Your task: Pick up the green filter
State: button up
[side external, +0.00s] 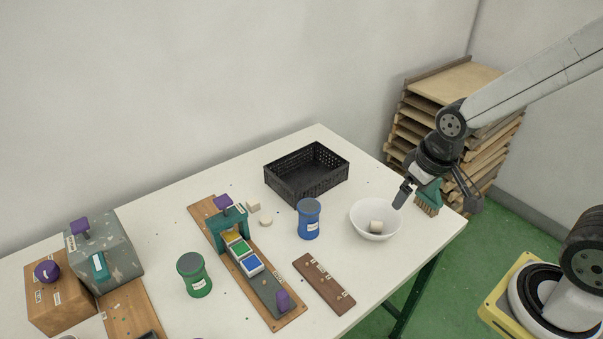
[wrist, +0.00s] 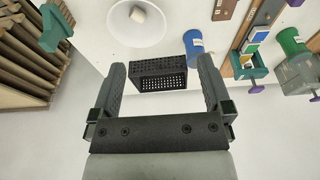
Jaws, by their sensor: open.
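The green filter (side external: 241,248) is a small white-framed square with a green face. It lies in a row on the wooden rail board (side external: 206,215), between a yellow filter (side external: 233,237) and a blue filter (side external: 251,264), close to a teal arch (side external: 216,235). In the wrist view the green filter (wrist: 252,48) shows small at the upper right. My gripper (side external: 437,198) is open and empty, high near the table's right end, well to the right of the filters. Both fingers (wrist: 160,65) show apart in the wrist view.
A white bowl (side external: 359,226) holding a pale block, a blue canister (side external: 308,223) and a black crate (side external: 285,188) stand between my gripper and the board. A green canister (side external: 193,278) stands left of the board. A teal brush (side external: 428,196) is near the table's right edge.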

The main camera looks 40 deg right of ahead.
jog(key=shift+w+v, duration=0.3)
jog(key=shift+v, duration=1)
jog(key=n+t+y, duration=0.6)
jog(key=t+y, duration=0.1)
jog(key=t, duration=0.2)
send_over(202, 271)
jog(key=s+d, duration=0.3)
jog(key=s, duration=0.1)
jog(key=f, duration=1.6)
jog(key=shift+a+f, duration=0.15)
jog(key=shift+a, duration=0.25)
jog(key=shift+f, duration=0.65)
jog(key=shift+w, duration=0.1)
jog(key=shift+x, duration=1.3)
